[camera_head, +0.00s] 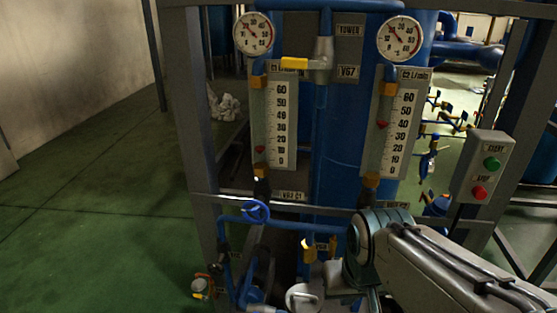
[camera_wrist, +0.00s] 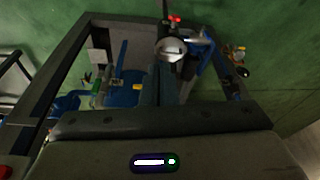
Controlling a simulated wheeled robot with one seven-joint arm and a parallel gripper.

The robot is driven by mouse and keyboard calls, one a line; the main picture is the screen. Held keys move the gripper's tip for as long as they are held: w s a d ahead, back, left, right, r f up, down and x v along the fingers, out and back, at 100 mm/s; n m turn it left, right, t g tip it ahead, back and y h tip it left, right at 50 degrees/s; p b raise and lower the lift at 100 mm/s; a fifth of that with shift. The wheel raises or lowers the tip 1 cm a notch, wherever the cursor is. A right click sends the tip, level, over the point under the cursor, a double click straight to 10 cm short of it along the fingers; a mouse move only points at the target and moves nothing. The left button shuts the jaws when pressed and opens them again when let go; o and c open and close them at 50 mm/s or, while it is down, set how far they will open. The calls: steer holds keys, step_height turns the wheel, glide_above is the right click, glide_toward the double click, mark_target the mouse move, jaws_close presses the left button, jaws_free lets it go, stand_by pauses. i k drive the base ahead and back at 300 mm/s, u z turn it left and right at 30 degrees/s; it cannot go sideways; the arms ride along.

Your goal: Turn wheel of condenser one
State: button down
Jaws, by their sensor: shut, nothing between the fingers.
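The blue handwheel (camera_head: 256,212) sits on the left side of the frame in the head view, just left of the V64 C1 label (camera_head: 288,196) and below the left flow gauge. It is unobstructed, and no part of my arm touches it. My gripper (camera_wrist: 168,88) shows in the wrist view as dark fingers close together, with nothing visible between them. My arm comes in from the lower right in the head view. The gripper stays right of and below the wheel there, and its tips are hard to make out. I cannot pick out the wheel surely in the wrist view.
Two flow gauges (camera_head: 278,125) (camera_head: 397,130) and two round dials (camera_head: 254,34) (camera_head: 399,38) stand above. A yellow-handled valve (camera_head: 295,63) is between them. A start/stop box (camera_head: 481,167) is at right.

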mark_target(255, 211)
steer(key=k, duration=0.5)
steer(key=u, duration=1.15)
steer(key=i, duration=0.7)
steer(key=z, duration=1)
